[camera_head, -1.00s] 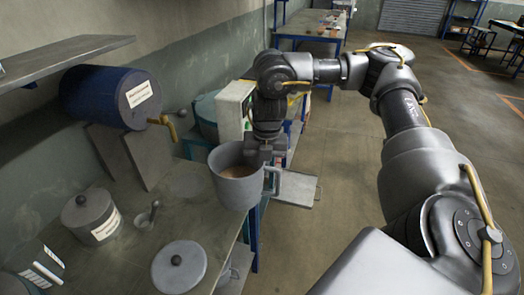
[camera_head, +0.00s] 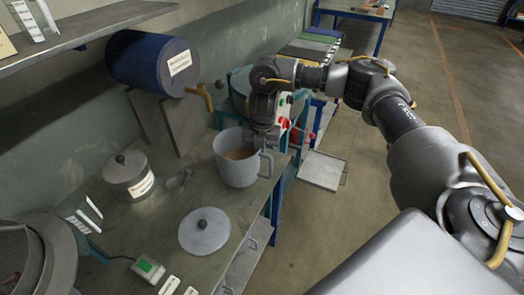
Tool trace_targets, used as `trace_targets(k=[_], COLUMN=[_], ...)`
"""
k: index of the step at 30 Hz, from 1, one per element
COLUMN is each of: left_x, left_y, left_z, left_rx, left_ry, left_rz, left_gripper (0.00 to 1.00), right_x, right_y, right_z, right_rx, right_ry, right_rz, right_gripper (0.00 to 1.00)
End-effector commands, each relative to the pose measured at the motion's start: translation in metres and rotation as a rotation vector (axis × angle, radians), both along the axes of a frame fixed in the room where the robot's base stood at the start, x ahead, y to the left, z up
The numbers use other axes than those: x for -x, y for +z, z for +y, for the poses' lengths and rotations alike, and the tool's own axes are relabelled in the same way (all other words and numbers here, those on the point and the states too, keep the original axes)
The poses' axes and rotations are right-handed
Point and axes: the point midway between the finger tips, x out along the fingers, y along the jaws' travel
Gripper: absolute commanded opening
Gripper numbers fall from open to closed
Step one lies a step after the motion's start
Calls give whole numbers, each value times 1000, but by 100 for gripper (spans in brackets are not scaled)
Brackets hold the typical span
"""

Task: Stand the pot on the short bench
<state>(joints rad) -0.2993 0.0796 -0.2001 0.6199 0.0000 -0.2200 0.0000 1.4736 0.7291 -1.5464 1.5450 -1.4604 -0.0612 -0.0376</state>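The pot (camera_head: 232,168) is a grey, mug-shaped vessel with a loop handle on its right and brown contents. It is upright over the right edge of the grey bench (camera_head: 160,225) in front of me; I cannot tell if its base touches the top. My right gripper (camera_head: 262,142) is at the pot's far right rim, near the handle, and appears shut on it; its fingertips are mostly hidden. I cannot tell whether this bench is the short one.
A round lid (camera_head: 204,232), a lidded canister (camera_head: 130,178) and a small scoop (camera_head: 179,180) are on the bench. A machine with red buttons (camera_head: 283,122) is beyond the pot. Bare benchtop lies left of the pot.

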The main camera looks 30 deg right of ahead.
Motion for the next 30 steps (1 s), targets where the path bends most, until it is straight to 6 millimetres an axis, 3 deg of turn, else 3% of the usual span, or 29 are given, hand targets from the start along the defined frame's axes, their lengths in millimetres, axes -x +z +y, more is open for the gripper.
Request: trace_targets(k=[9,23,28,30], left_x=[2,1,1,1], left_y=[6,5,5,5], left_z=[0,0,0,0], left_rx=[1,0,0,0], left_ry=[0,0,0,0], left_rz=[2,2,1,1], left_gripper=[39,39,39,39], right_x=[-4,-5,-3,-3], right_y=[-28,-35,-37,-37], right_z=[3,3,2,2], right_rx=[-4,-3,0,0], right_ry=[-1,-1,0,0], right_rz=[-3,-4,1,1], right_gripper=[0,0,22,24])
